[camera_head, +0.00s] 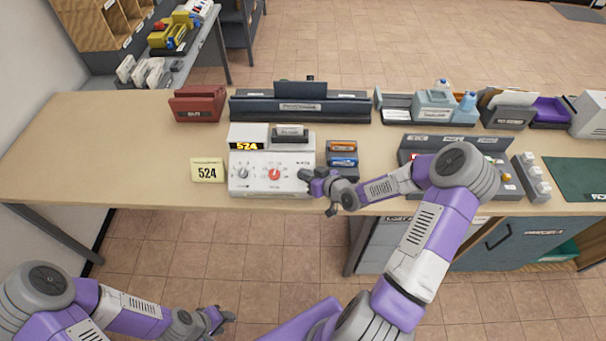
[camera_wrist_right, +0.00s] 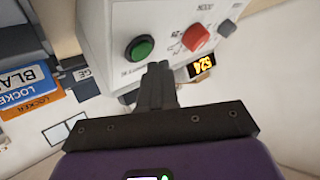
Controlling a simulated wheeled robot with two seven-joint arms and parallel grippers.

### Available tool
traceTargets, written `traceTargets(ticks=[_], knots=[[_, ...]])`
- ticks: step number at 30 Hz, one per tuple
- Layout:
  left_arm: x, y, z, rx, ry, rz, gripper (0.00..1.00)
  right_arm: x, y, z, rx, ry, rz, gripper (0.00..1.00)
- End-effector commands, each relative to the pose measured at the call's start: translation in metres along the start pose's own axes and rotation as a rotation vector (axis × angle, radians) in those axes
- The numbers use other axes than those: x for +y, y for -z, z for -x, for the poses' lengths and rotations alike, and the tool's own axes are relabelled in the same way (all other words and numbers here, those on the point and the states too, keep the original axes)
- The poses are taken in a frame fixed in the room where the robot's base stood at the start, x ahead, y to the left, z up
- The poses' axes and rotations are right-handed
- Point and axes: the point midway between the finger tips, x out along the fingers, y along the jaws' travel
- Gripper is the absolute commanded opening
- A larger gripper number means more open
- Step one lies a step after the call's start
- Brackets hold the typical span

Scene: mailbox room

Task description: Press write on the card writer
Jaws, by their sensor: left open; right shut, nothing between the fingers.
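The card writer (camera_head: 270,182) is a white box on the table with a lit display reading 524 (camera_head: 247,146) and a red knob (camera_head: 274,174). In the right wrist view the card writer (camera_wrist_right: 168,20) shows a green round button (camera_wrist_right: 140,48), the red knob (camera_wrist_right: 195,38) and a grey knob (camera_wrist_right: 227,28). My right gripper (camera_head: 310,180) is shut and empty at the right end of the writer's front. Its fingertips (camera_wrist_right: 157,72) are close below the green button; I cannot tell whether they touch the box. My left gripper (camera_head: 222,318) is open, low in front of the table.
A yellow 524 sign (camera_head: 207,171) stands left of the writer. A small rack with orange and blue locker cards (camera_head: 342,156) is to its right. A red tray (camera_head: 197,105) and a long dark holder (camera_head: 300,109) stand behind. The table's left part is clear.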

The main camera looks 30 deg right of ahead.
Motion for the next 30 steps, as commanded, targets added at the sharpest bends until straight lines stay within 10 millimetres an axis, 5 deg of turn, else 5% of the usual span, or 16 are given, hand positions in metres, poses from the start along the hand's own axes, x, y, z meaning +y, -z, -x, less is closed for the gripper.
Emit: traceTargets(ticks=[30], knots=[[-0.003,0.0003,-0.0079,0.0,0.0,0.0,0.43,0.0051,-0.0054,-0.0072,0.0,0.0,0.0,0.0]])
